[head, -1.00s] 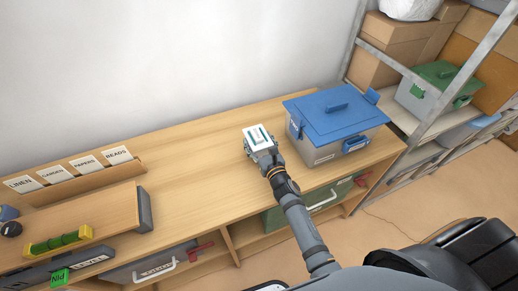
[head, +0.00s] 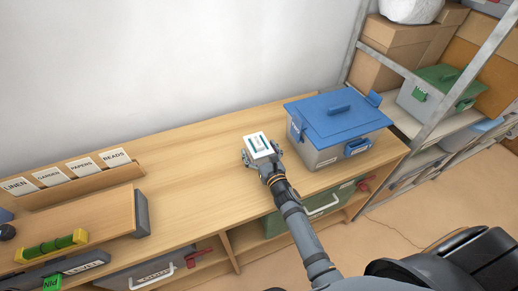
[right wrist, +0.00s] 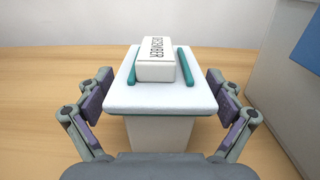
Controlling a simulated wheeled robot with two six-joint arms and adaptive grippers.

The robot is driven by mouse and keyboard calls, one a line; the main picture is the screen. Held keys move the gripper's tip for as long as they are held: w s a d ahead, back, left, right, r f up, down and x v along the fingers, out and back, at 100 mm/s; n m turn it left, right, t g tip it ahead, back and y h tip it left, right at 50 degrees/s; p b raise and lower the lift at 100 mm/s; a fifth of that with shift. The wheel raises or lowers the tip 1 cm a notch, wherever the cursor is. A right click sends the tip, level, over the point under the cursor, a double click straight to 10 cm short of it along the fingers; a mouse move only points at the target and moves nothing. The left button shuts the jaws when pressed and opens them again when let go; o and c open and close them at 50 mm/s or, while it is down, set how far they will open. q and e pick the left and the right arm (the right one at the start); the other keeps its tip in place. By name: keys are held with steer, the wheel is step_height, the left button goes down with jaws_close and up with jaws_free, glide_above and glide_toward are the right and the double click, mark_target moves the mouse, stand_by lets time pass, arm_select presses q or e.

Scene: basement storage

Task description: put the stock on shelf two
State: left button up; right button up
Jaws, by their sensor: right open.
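A white block with dark lettering lies on a white stand-like piece with teal strips along both sides; together they form the white item (head: 257,143) on the wooden bench top. In the right wrist view the lettered block (right wrist: 156,65) sits on the wider white top (right wrist: 160,97), with a narrower white body below it. My right gripper (head: 262,160) is open, its fingers spread on either side of the item. In the right wrist view the gripper (right wrist: 160,110) shows gaps between both fingers and the white body. My left gripper is not in view.
A grey bin with a blue lid (head: 338,120) stands close to the right of the item. A metal rack (head: 440,100) with cartons and a green-lidded bin (head: 437,90) is at the right. A card rail (head: 75,186) and a yellow-green level (head: 50,246) are at the left.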

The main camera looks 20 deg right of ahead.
steer(key=shift+r, duration=0.2)
steer(key=s, duration=0.3)
steer(key=s+b, duration=0.1)
steer(key=s, duration=0.3)
steer(key=s+d+b, duration=0.1)
steer(key=s, duration=0.3)
steer(key=shift+s+f, duration=0.15)
steer(key=shift+f, duration=0.05)
steer(key=shift+s+r, duration=0.15)
steer(key=shift+s, duration=0.2)
